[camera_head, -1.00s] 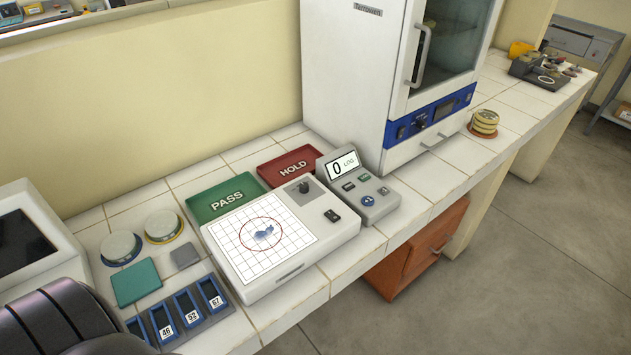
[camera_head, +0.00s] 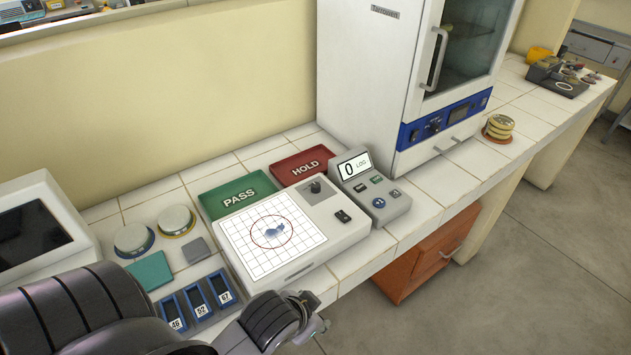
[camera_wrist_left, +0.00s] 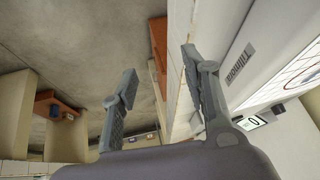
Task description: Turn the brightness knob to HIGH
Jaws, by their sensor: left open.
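The white light box (camera_head: 335,205) lies on the tiled counter in the head view, with a gridded panel and a red circle on its top. A dark knob (camera_head: 315,187) stands on a grey plate at its far right corner; its setting is too small to read. My left gripper (camera_head: 316,312) is in front of the counter's edge, near the box's front side and well apart from the knob. In the left wrist view my left gripper (camera_wrist_left: 160,62) has its fingers spread with nothing between them. My right gripper is not in view.
A counter device reading 0 (camera_head: 355,166) stands right of the box. The green PASS tray (camera_head: 212,203) and red HOLD tray (camera_head: 283,177) lie behind it. Blue slotted holders (camera_head: 197,302) and dishes (camera_head: 175,220) are to the left. An incubator (camera_head: 375,80) stands at the back.

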